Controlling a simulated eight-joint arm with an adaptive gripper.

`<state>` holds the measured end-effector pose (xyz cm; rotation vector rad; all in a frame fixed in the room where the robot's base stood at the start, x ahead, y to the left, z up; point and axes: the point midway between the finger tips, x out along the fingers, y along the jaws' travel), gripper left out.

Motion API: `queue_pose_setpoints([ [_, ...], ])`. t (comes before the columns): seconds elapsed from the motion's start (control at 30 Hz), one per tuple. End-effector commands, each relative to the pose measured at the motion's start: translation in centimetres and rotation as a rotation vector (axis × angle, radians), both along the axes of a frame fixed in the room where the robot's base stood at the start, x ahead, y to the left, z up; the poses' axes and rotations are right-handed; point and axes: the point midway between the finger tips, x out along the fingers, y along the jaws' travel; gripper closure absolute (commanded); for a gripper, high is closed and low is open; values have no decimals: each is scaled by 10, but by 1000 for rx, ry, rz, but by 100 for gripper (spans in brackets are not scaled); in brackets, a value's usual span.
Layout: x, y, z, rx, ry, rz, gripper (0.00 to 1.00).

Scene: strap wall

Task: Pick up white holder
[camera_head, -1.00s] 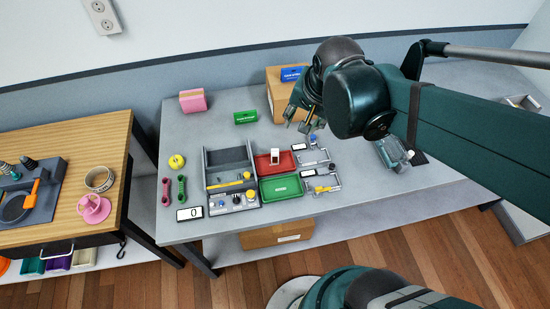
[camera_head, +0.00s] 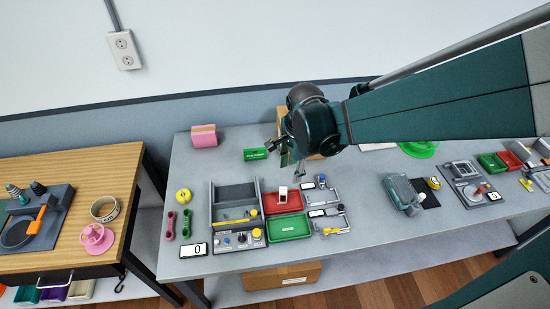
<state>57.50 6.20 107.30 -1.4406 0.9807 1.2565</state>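A small white piece (camera_head: 283,194) stands in the red tray (camera_head: 270,204) in the middle of the grey table. It is the likeliest white holder, but it is too small to be sure. My gripper (camera_head: 285,157) hangs above the table, behind the red tray in the picture and apart from the white piece. Its fingers look spread, with nothing visible between them. The arm comes in from the right and covers part of the table's back.
A green tray (camera_head: 288,228) lies in front of the red one. A grey open bin (camera_head: 236,196) stands to the left, metal fixtures (camera_head: 322,190) to the right. A pink block (camera_head: 204,136) and green box (camera_head: 255,154) are at the back.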

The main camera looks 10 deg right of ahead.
Motion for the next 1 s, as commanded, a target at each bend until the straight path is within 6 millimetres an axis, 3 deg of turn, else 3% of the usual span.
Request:
queue_pose_setpoints([
  [0.5,24,20,-71,18,125,-349,65],
  [0.7,26,23,-85,16,147,-417,65],
  [1.0,26,24,-87,16,151,-431,65],
])
